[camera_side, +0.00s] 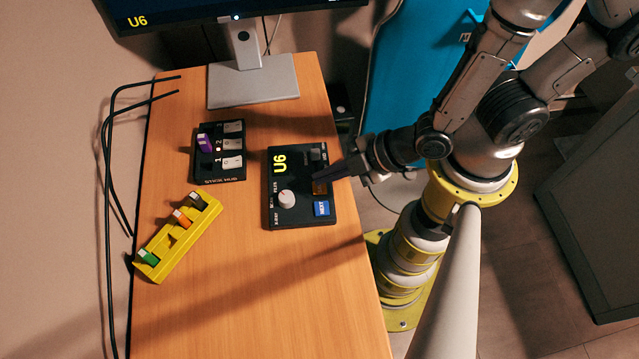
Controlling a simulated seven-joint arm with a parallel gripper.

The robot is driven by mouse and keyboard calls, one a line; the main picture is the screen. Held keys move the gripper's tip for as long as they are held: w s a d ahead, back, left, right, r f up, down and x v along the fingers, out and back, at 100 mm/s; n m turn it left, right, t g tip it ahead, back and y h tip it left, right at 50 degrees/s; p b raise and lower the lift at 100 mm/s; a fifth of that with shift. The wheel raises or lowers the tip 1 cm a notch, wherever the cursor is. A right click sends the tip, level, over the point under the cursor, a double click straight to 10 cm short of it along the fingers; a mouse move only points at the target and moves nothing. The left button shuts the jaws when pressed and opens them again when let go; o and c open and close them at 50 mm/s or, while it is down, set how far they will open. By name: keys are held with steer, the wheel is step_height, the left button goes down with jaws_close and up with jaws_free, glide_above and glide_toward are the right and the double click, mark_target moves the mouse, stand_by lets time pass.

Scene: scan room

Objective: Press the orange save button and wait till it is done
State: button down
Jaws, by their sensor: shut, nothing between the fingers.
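The black control box (300,215) lies on the wooden table and shows "U6" in yellow on its top. The orange save button (320,187) is on the box's right side, dark orange and partly covered by my gripper. My gripper (322,178) is shut and empty, with its dark fingertips over or at the upper edge of the orange button. I cannot tell whether they touch it or whether it is pressed down. A blue NEXT button (321,208) sits just below, and a pale round knob (286,199) is to its left.
A black switch panel (217,172) with a purple piece lies left of the box. A yellow rack (178,238) holds several coloured sticks. A monitor (190,8) showing "U6" stands at the back. Black cables run along the left edge. The table's front (260,310) is clear.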

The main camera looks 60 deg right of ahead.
mark_target(326, 187)
steer(key=shift+f, duration=0.4)
steer(key=shift+f, duration=0.45)
stand_by(0.7)
steer(key=shift+r, duration=0.85)
steer(key=shift+r, duration=2.55)
